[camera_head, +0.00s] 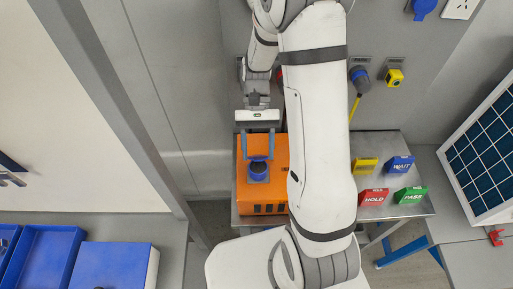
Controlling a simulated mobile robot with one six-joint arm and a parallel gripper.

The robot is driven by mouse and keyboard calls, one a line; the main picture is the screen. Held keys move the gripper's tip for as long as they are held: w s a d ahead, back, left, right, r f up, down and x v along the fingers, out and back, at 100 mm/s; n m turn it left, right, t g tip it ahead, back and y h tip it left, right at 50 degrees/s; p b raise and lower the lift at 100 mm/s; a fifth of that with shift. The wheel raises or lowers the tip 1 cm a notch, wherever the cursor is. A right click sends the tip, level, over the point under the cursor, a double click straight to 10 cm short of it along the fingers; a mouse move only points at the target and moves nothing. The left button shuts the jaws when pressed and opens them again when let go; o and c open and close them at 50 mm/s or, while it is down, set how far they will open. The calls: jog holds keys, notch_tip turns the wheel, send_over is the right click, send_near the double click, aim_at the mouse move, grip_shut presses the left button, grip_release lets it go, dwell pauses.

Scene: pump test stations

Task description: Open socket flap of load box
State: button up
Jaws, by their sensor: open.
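The orange load box (280,173) stands on a metal table left of the picture's middle. On its top is a round dark-blue socket (258,172) with a blue flap at its far side. I cannot tell whether the flap is shut or lifted. My gripper (258,156) reaches down over the box from the far side. Its two fingers are spread, one on each side of the far part of the socket. I cannot tell whether they touch the flap. Nothing shows held between them. My arm hides the right side of the box.
To the right on the table are a yellow block (365,166), a blue WAIT block (399,165), a red HOLD block (373,197) and a green PASS block (410,195). A plug with a yellow cable (355,108) hangs on the back panel. Blue bins (48,258) stand lower left.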

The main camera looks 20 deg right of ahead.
jog(key=shift+o, duration=1.3)
jog(key=shift+r, duration=0.1)
jog(key=b+v, duration=0.1)
jog(key=v, duration=0.6)
jog(key=shift+w+r, duration=0.2)
jog(key=shift+r, duration=0.15)
